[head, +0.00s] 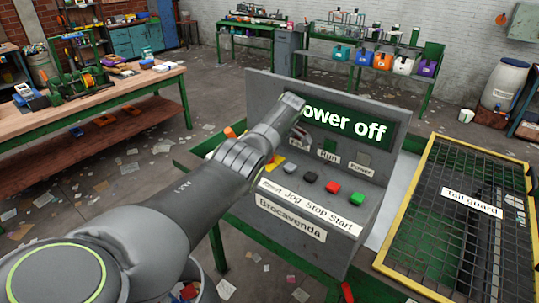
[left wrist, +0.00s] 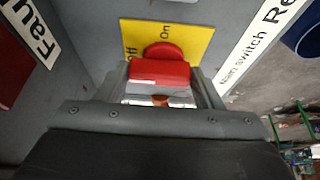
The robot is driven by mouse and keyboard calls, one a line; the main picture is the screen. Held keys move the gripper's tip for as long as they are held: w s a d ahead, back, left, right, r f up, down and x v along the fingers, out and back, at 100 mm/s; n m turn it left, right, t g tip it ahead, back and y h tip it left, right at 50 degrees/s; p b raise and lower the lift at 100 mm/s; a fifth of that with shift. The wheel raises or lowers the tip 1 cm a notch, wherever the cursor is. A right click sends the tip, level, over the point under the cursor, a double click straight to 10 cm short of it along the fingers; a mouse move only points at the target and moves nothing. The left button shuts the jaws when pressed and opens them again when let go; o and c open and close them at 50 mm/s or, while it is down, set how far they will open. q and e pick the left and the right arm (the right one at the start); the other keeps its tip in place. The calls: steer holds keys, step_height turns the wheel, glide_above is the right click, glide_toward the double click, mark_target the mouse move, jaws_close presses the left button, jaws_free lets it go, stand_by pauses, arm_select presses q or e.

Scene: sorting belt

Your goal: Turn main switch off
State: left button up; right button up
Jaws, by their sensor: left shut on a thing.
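The main switch has a red handle (left wrist: 158,73) on a yellow plate (left wrist: 195,38) in the left wrist view. "On" is printed above the red part and "Off" at the plate's left edge, partly cut off. My left gripper (left wrist: 161,85) is shut on the red handle, one finger on each side. A label reading "Main switch" is to the right. In the head view my left arm covers the switch and the gripper's fingertips. The grey control panel (head: 262,95) has a green display (head: 372,128) reading "ower off", its first letter hidden. My right gripper is not in view.
Buttons labelled Reset, Jog, Stop and Start (head: 356,199) sit on the panel's sloping front. A yellow-framed mesh tail guard (head: 430,150) stands to the right. A workbench (head: 120,88) is at the left, and paper scraps litter the floor.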

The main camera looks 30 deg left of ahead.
arm_select(q)
steer(key=shift+r, duration=0.1)
stand_by(0.3)
steer(key=o, duration=1)
steer(key=shift+d+r, duration=0.15)
steer(key=shift+r, duration=0.25)
steer(key=shift+b+v, duration=2.2)
steer(key=shift+v, duration=6.05)
steer(key=shift+w, duration=0.1)
